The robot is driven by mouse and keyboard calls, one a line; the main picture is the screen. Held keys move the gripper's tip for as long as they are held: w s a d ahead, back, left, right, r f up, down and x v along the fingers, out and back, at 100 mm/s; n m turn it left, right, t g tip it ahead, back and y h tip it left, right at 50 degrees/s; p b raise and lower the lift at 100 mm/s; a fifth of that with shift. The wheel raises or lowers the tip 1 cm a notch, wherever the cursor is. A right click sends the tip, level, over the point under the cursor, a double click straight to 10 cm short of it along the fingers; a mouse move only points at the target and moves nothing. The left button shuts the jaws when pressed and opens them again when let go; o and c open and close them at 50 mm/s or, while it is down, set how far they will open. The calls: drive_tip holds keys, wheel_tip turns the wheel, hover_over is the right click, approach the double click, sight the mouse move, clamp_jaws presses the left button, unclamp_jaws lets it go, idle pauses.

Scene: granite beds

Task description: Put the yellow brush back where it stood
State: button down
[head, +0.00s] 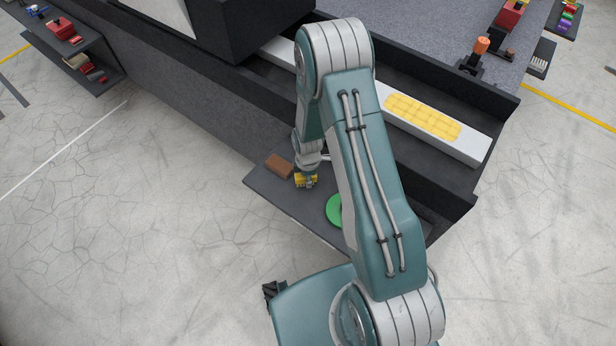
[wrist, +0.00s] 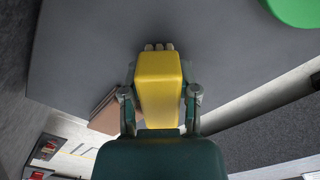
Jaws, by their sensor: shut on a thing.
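The yellow brush (wrist: 158,85) is between the two fingers of my gripper (wrist: 160,95), which is shut on it. In the head view the yellow brush (head: 299,180) shows below my wrist, over a dark grey shelf (head: 275,198). In the wrist view some pale bristle-like tufts show at its far end. I cannot tell whether the brush touches the shelf. My gripper (head: 306,178) is just right of a brown block (head: 279,165) and left of a green disc (head: 334,211) in the head view.
The green disc is partly hidden by my arm. Behind the shelf runs a dark granite bed with a white bar (head: 478,149) carrying a yellow grid pad (head: 422,117). The front left part of the shelf is bare. Another dark shelf (head: 75,55) with red items stands at upper left.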

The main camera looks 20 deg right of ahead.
drive_tip(key=shift+c, duration=1.8)
unclamp_jaws()
wheel_tip(320, 180, up, 12)
drive_tip(key=shift+r, duration=0.2)
drive_tip(key=s+r+m+t, duration=0.1)
drive_tip(key=s+r+m, duration=0.25)
drive_tip(key=r, duration=0.65)
drive_tip(key=s+r+m+t, duration=0.2)
drive_tip(key=r+m, duration=0.2)
drive_tip(key=r, duration=0.5)
drive_tip(key=s+r+m+t, duration=0.2)
drive_tip(key=s+r+m, duration=0.6)
drive_tip(key=s+r, duration=0.4)
drive_tip(key=s, duration=0.3)
drive_tip(key=shift+s+a+m+t, duration=0.2)
drive_tip(key=shift+a+m+t, duration=0.1)
drive_tip(key=shift+a+m, duration=0.05)
